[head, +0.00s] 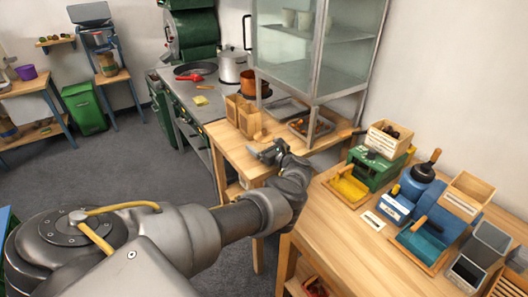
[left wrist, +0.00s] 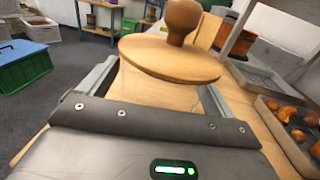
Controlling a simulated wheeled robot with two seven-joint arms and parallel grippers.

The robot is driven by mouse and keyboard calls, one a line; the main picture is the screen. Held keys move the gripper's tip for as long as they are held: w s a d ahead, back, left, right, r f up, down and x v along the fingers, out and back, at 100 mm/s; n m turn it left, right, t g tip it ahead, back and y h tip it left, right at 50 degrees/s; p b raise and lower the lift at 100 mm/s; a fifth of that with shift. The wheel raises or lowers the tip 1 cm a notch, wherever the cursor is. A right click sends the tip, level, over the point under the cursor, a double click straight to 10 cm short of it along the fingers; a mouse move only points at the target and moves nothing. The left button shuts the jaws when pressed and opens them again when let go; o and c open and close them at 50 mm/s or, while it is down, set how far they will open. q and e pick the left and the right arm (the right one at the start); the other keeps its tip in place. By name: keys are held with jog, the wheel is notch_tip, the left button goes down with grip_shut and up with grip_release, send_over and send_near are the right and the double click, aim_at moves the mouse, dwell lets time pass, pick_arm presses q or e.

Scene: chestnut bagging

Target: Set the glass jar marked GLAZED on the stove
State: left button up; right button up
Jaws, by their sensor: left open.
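My left gripper (head: 268,152) reaches over the wooden table beside the glass cabinet. It is open, its fingers apart in the left wrist view (left wrist: 155,95). A round wooden lid with a knob (left wrist: 170,58) is just ahead of and between the fingers; whether they touch it is unclear. A small wooden piece beside the gripper in the head view (head: 262,134) may be the same lid. A glass body below it is not clearly visible, and no GLAZED marking can be read. The stove (head: 210,103) stands behind this table. My right gripper is out of view.
A dark pan (head: 195,70), a steel pot (head: 232,66) and a copper pot (head: 257,87) occupy the stove. Bare stove top shows near a yellow sponge (head: 201,101). Wooden boxes (head: 236,104) and the glass cabinet (head: 312,55) flank the gripper. A tray (left wrist: 290,142) holds chestnuts.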

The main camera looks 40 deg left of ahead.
pick_arm(q)
jog(key=shift+d+r, duration=0.1)
grip_shut()
dwell(0.5)
notch_tip(320, 180, up, 10)
jog(key=shift+f, duration=0.15)
dwell(0.5)
